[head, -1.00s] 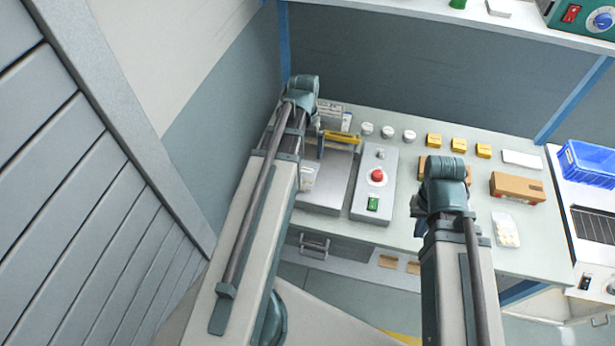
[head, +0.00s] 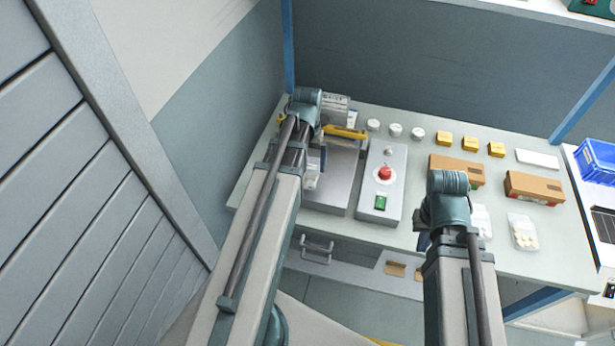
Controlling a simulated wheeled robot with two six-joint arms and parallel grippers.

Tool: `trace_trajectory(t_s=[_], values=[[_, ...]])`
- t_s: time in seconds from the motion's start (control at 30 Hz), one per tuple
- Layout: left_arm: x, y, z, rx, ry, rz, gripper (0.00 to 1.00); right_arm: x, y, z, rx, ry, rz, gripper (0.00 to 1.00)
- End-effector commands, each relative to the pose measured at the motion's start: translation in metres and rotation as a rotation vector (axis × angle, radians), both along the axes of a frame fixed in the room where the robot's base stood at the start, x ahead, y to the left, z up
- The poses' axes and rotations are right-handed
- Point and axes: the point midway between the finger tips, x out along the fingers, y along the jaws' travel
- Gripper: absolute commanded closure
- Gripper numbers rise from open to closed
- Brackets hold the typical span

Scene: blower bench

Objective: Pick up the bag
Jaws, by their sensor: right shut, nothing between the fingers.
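A clear bag (head: 523,232) with pale round pieces lies on the right part of the bench. A second clear bag (head: 482,221) lies left of it, partly hidden by my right arm. My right gripper (head: 423,240) points down left of these bags, mostly hidden under its own wrist. It is shut and empty. My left gripper (head: 322,158) is mostly hidden under its arm, over the grey machine with the yellow bar (head: 345,132). Its fingers cannot be made out. A small whitish item (head: 312,176) shows beside the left arm; I cannot tell if it is held.
A control box (head: 382,185) with a red button stands between my arms. Two brown cartons (head: 533,188), several yellow boxes (head: 470,144) and white round jars (head: 395,130) stand behind. A blue crate (head: 597,160) is at far right. A wall closes the left side.

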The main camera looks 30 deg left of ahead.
Motion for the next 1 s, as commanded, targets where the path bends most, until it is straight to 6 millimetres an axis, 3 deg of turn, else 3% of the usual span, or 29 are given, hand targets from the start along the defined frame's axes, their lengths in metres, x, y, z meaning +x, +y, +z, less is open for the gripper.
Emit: trace_trajectory(t_s=[0.5, 0.77, 0.83, 1.0], values=[[0.004, 0.003, -0.052, 0.0, 0.0, 0.0, 0.0, 0.0, 0.0, -0.052, 0.0, 0.0, 0.0, 1.0], [0.004, 0.003, -0.051, 0.0, 0.0, 0.0, 0.0, 0.0, 0.0, -0.051, 0.0, 0.0, 0.0, 1.0], [0.004, 0.003, -0.051, 0.0, 0.0, 0.0, 0.07, 0.0, 0.0, -0.051, 0.0, 0.0, 0.0, 1.0], [0.004, 0.003, -0.051, 0.0, 0.0, 0.0, 0.38, 0.0, 0.0, -0.051, 0.0, 0.0, 0.0, 1.0]])
